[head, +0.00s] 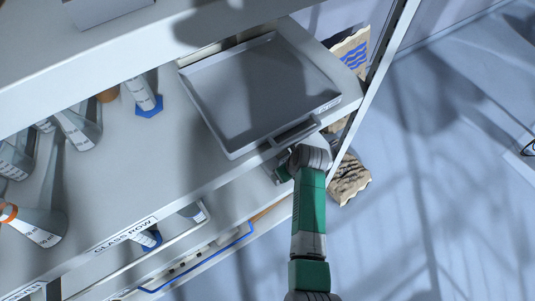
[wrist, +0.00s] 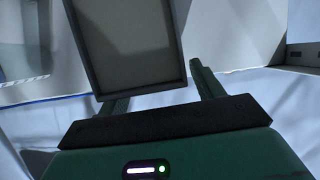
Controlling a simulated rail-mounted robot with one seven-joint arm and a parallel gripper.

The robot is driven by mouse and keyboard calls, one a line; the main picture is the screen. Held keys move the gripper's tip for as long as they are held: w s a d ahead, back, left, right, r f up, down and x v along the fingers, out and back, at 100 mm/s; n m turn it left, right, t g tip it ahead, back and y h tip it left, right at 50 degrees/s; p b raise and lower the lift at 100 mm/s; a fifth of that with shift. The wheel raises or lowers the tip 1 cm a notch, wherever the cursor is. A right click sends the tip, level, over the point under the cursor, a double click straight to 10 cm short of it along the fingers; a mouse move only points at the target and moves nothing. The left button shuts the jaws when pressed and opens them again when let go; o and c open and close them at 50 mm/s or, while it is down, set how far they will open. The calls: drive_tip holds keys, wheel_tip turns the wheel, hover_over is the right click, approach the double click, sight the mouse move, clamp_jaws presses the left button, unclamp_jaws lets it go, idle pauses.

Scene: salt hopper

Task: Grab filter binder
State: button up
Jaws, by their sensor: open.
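I cannot pick out a thing that is clearly the filter binder in either view. My gripper (head: 282,174) is at the front edge of the glassware shelf, just below the front of a grey tray; its fingers are mostly hidden in the head view. In the wrist view my gripper (wrist: 157,82) is open, with its two green fingers apart. A flat grey-brown panel with a dark rim (wrist: 130,45) stands beyond and partly between the fingers. I cannot tell what it is or whether a finger touches it.
The shallow grey tray (head: 222,128) lies on the shelf (head: 130,185) marked "GLASS ROW". Flasks (head: 75,130) and cylinders with blue bases (head: 148,105) stand to the left. A shelf post (head: 385,50) and torn paper sacks (head: 350,180) are at the right. Open floor lies beyond.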

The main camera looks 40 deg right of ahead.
drive_tip(key=x, duration=0.2)
drive_tip(key=shift+f+b, duration=0.35)
drive_tip(key=shift+f, duration=0.25)
